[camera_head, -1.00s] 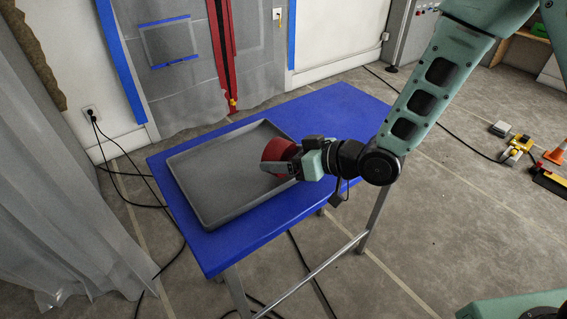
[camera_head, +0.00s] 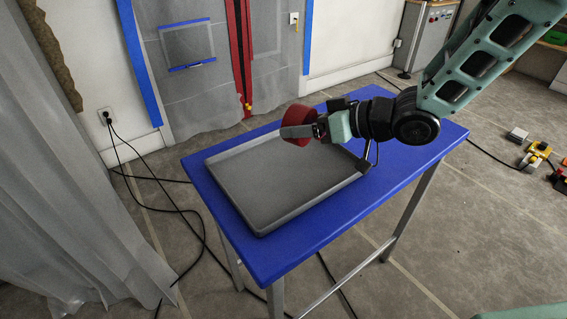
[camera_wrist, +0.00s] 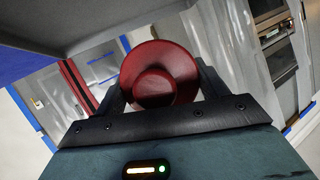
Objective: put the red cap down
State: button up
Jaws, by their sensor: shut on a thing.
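The red cap (camera_head: 297,118) is held in my gripper (camera_head: 300,130), over the far side of the grey tray (camera_head: 235,152). The tray lies on the blue table (camera_head: 290,248) and looks empty. In the wrist view the round red cap (camera_wrist: 160,75) sits between the two dark fingers of my gripper (camera_wrist: 160,80), which are shut on it. The cap appears raised above the tray. Its exact height and its far side cannot be told.
A grey plastic curtain (camera_head: 60,180) hangs at the left, with black cables (camera_head: 150,190) on the floor beside the table. A plastic-sheeted wall with a red zipper strip (camera_head: 240,60) stands behind the table. Yellow and red items (camera_head: 535,155) lie on the floor at right.

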notch_tip(320, 180, down, 8)
jog(key=shift+r+b, duration=0.15)
jog(key=shift+b, duration=0.45)
jog(key=o, duration=1.1)
jog(key=shift+c, duration=0.2)
